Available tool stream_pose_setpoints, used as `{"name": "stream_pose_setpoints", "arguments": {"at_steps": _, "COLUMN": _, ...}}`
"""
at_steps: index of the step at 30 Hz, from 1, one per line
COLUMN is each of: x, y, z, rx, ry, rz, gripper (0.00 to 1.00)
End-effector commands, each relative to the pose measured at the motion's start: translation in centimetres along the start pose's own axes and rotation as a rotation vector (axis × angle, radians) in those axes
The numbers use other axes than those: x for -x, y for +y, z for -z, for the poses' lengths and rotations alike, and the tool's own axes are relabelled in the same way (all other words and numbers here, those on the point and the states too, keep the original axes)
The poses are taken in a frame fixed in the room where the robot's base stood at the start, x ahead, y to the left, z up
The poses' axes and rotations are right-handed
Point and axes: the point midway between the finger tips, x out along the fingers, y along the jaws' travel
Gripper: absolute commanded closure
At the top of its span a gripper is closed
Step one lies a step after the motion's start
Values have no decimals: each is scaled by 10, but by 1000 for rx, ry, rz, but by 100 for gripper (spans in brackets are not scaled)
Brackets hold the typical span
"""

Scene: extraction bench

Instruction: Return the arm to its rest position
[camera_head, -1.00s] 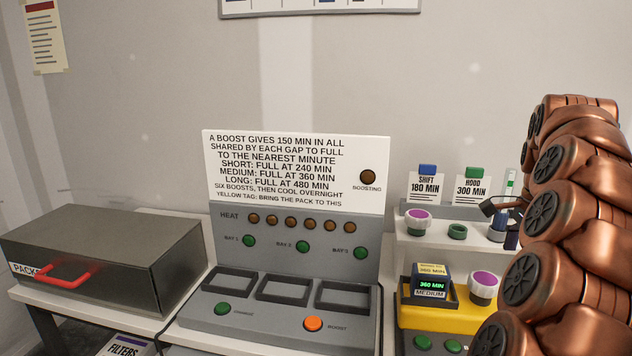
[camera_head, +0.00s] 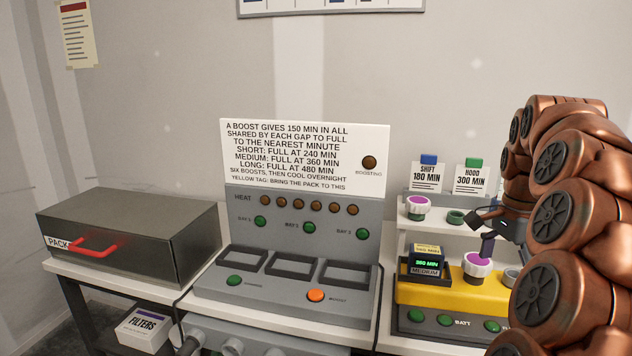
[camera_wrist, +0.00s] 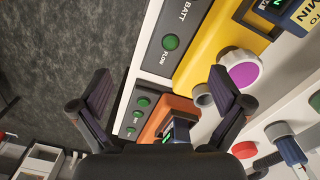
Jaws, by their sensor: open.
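My copper-coloured arm (camera_head: 570,210) is bent upright at the right of the head view. My gripper (camera_head: 484,228) is in front of the white shelf at the right, with one dark finger overlapping the area just above a purple-topped knob. In the wrist view my gripper (camera_wrist: 160,102) is open, its two dark fingers wide apart with nothing held between them. Beyond them are the yellow unit (camera_wrist: 215,45), the purple-and-white knob (camera_wrist: 240,72) and an orange unit (camera_wrist: 165,112). The wrist partly hides behind the arm in the head view.
The grey charging station (camera_head: 285,305) shows three empty bays. A pack labelled medium (camera_head: 425,262) stands in a tray on the yellow unit (camera_head: 460,295). A dark case with a red handle (camera_head: 130,240) is at left, a filters box (camera_head: 145,330) below it.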

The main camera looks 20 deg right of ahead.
Motion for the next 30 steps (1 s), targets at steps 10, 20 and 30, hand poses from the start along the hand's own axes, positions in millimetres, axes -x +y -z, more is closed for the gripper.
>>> {"name": "stream_pose_setpoints", "arguments": {"at_steps": 10, "x": -45, "y": 7, "z": -119, "rx": 492, "ry": -19, "rz": -40, "gripper": 0}}
{"name": "stream_pose_setpoints", "arguments": {"at_steps": 20, "x": -109, "y": 65, "z": -226, "rx": 1003, "ry": -54, "rz": -102, "gripper": 0}}
{"name": "stream_pose_setpoints", "arguments": {"at_steps": 30, "x": -183, "y": 158, "z": -288, "rx": 1436, "ry": -108, "rz": -177, "gripper": 0}}
